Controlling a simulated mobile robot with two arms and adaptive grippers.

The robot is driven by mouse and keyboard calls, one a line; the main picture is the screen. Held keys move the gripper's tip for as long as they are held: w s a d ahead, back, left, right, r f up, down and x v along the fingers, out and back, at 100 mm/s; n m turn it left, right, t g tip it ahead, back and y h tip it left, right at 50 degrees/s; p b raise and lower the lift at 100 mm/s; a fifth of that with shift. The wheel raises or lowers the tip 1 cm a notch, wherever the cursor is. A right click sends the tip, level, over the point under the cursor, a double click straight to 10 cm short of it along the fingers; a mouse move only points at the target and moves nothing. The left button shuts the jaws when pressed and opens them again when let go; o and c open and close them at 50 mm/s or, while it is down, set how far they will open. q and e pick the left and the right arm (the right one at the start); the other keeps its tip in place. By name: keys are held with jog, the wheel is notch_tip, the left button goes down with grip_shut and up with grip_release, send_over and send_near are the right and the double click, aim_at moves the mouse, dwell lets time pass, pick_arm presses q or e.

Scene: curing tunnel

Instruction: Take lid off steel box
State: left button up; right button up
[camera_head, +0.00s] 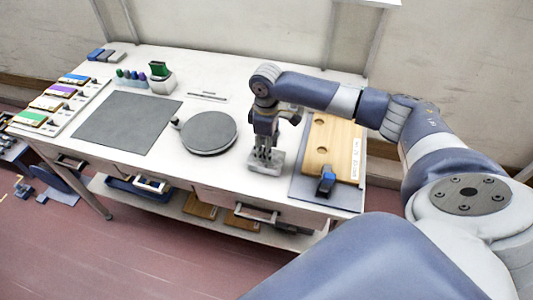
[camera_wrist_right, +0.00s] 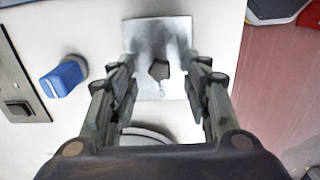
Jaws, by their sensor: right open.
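The small grey steel box (camera_head: 278,164) stands on the white bench, right of the round dark plate. In the wrist view its square metal top (camera_wrist_right: 150,32) has a dark, many-sided knob or hole (camera_wrist_right: 159,69) in the middle; I cannot tell which. My right gripper (camera_head: 265,153) points down over the box. In the wrist view its fingers (camera_wrist_right: 164,68) are open, one on each side of the dark shape, with a gap visible on both sides. Whether the fingertips are level with the top is unclear. My left gripper is not in view.
The round plate (camera_head: 209,132) lies close left of the box. A blue knob (camera_wrist_right: 64,76) stands near the box. The grey mat (camera_head: 127,121) is bare.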

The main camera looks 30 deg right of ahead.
jog(key=shift+f, duration=0.65)
grip_shut()
jog(key=shift+r, duration=0.1)
